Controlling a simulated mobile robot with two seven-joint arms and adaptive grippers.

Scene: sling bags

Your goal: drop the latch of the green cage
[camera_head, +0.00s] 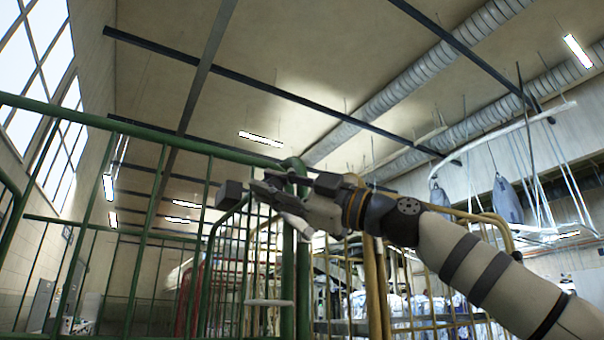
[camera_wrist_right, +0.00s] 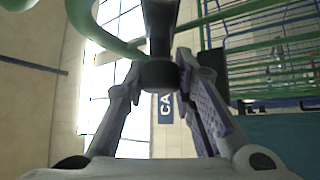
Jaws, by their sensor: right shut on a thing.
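The green cage (camera_head: 304,270) stands at the left and middle of the head view, with its tall corner post and top rail in front of me. My right gripper (camera_head: 268,190) is at the top of that post, its arm coming in from the right. A dark block (camera_head: 230,195), seemingly part of the latch, sticks out just left of the fingers. In the right wrist view, my right gripper (camera_wrist_right: 160,82) has its fingers on either side of a dark round-ended piece (camera_wrist_right: 160,72) on a dark bar, with a curved green tube beside it. My left gripper is not in view.
A yellow-framed cage (camera_head: 374,285) stands close behind on the right, and a red frame (camera_head: 190,295) shows behind the green bars. Bags (camera_head: 507,200) hang from an overhead rail at the upper right. White bags fill the lower right background.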

